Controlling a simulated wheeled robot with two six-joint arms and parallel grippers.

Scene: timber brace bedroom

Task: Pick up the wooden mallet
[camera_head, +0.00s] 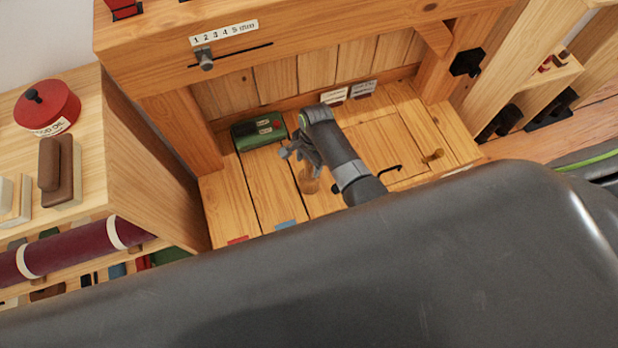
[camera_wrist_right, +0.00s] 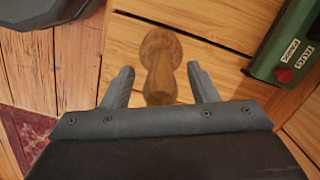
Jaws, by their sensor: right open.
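The wooden mallet (camera_wrist_right: 160,55) is a turned brown wooden piece with a rounded head and a narrower handle part. In the right wrist view it lies between the two fingers of my right gripper (camera_wrist_right: 160,72), with a gap on each side. The right gripper is open and holds nothing. I cannot tell how far the fingertips are above the planks. My left gripper is not in view.
A green box with labels and a red button (camera_head: 259,132) stands close left of the gripper. A timber wall (camera_head: 316,70) closes the back. A shelf with a red tin (camera_head: 47,106) stands left.

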